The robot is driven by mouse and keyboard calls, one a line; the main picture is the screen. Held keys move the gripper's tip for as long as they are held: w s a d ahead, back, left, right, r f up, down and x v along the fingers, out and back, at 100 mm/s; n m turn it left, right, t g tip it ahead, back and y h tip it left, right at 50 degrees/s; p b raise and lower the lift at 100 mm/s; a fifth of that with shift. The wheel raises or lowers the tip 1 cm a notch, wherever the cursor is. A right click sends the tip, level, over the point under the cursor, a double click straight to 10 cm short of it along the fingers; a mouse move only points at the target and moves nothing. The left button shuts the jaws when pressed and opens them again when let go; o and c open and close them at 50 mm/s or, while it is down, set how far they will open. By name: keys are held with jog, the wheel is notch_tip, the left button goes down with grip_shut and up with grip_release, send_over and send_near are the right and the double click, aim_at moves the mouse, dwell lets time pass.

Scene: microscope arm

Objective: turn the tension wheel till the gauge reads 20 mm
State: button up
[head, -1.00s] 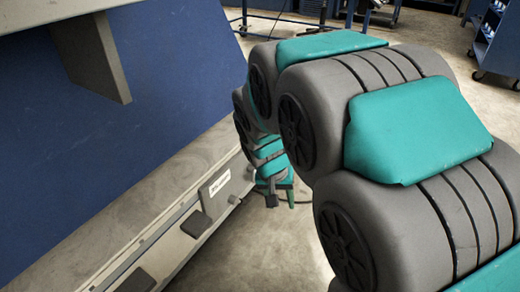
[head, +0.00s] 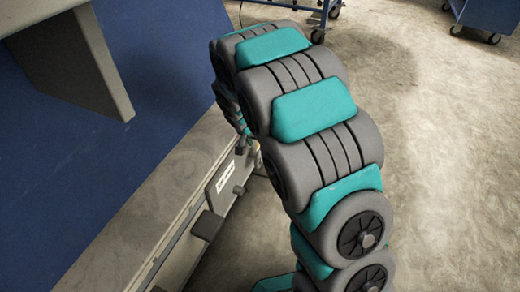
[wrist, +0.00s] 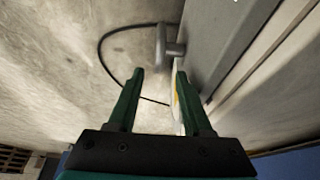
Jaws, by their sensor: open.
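My gripper (wrist: 158,74) is open in the wrist view, with nothing between its green fingers. A grey rounded knob on a short shaft (wrist: 163,46), which may be the tension wheel, sticks out from the bench side just beyond the fingertips, apart from them. A white and yellow plate (wrist: 176,92), perhaps the gauge, shows edge-on by the right finger; no reading is legible. In the head view a grey box with a white label (head: 226,177) sits on the bench front, with a small knob (head: 239,190) on it. My arm hides the gripper there.
The bench (head: 150,215) with a blue back panel (head: 50,130) runs along the left, with a dark block (head: 208,226) on its front. A black cable (wrist: 103,50) curves over the floor. Open floor lies right; blue carts (head: 485,15) stand far back.

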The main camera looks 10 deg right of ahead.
aim_at(260, 150)
jog(key=x, duration=0.6)
jog(key=shift+f+b, duration=0.1)
jog(key=shift+b, duration=0.3)
grip_shut()
